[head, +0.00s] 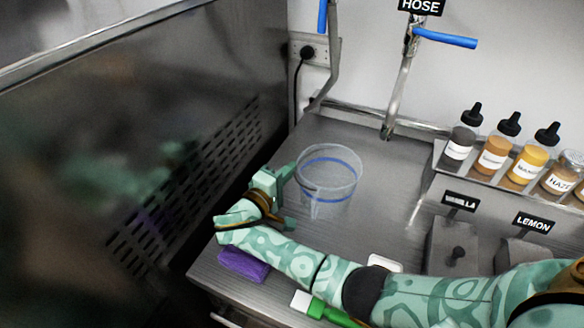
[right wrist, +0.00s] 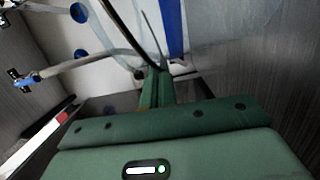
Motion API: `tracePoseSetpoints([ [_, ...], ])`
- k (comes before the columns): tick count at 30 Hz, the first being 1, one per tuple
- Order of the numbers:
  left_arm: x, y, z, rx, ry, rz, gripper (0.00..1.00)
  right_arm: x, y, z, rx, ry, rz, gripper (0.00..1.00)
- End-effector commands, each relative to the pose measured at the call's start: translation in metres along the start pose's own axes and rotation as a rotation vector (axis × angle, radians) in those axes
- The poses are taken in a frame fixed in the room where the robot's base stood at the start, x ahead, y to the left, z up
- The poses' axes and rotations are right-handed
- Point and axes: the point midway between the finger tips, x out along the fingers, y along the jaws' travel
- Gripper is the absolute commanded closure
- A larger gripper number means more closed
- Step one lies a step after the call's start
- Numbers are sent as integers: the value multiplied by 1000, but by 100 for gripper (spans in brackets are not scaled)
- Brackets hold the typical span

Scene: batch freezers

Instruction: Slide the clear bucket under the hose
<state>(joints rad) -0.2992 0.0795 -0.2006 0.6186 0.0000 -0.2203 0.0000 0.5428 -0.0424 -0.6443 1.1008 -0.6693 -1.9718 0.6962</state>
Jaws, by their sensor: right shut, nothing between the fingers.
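The clear bucket (head: 328,185) stands upright on the steel counter, with a blue band around it. The hose (head: 398,95) hangs on the back wall under a HOSE sign, and its lower end is to the right of and behind the bucket. My right gripper (head: 288,172) is at the bucket's left side, shut and empty. I cannot tell whether it touches the bucket. In the right wrist view the shut fingers (right wrist: 158,80) are close to the bucket's clear wall and blue band (right wrist: 174,28). My left gripper is not in view.
A large steel machine (head: 120,130) with vents stands at the left. A rack of bottles (head: 500,155) and tubs labelled VANILLA and LEMON (head: 532,222) are at the right. A purple cloth (head: 243,264) and a green-handled brush (head: 325,310) lie in front. Counter between bucket and hose is clear.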

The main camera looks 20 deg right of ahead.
Motion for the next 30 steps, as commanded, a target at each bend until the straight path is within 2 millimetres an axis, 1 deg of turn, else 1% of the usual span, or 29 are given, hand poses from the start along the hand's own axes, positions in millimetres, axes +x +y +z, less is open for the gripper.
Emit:
tracePoseSetpoints([
  [5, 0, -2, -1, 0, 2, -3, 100, 0, 0, 0, 0, 0, 0, 100],
  [8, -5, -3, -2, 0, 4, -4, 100, 2, 2, 5, -1, -1, -1, 100],
  [11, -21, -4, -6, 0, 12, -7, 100, 6, 5, 23, -1, -3, -1, 100],
  [15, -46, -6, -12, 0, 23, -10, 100, 15, 8, 59, -1, -4, 0, 100],
  [18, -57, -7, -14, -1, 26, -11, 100, 20, 6, 82, -1, -3, 0, 100],
  [21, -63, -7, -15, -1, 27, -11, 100, 25, 4, 98, -1, -3, 1, 100],
  [24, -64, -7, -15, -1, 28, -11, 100, 27, 2, 105, 0, -2, 1, 100],
  [30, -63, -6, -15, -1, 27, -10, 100, 27, 0, 106, 0, -2, 1, 100],
])
